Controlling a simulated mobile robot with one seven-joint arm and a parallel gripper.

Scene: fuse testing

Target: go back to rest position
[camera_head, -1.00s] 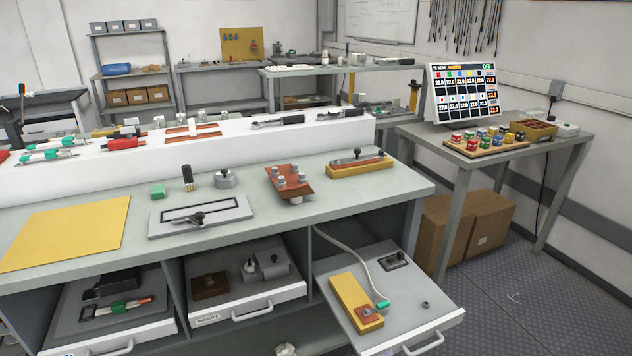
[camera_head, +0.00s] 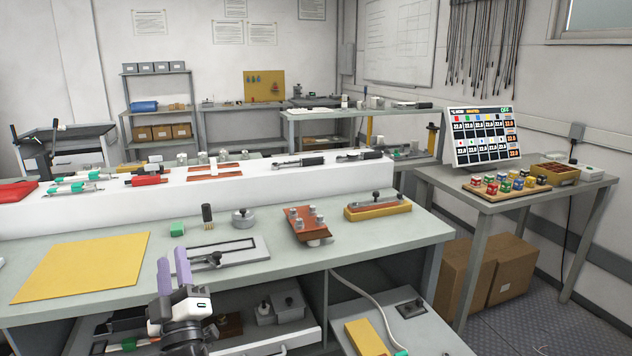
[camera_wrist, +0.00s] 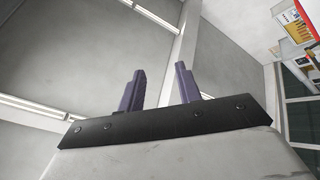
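My gripper (camera_head: 174,276) stands upright in front of the workbench in the head view, its two purple fingers pointing up. In the wrist view my gripper (camera_wrist: 158,88) has its fingers apart with nothing between them, and the ceiling lies behind. It is open and empty and touches nothing I can see. The grey workbench top (camera_head: 380,240) lies behind it.
A yellow mat (camera_head: 85,265), a green block (camera_head: 177,229), a grey plate (camera_head: 245,250) and a copper-coloured fixture (camera_head: 308,224) lie on the bench. A side table (camera_head: 490,200) with a display (camera_head: 480,135) stands right.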

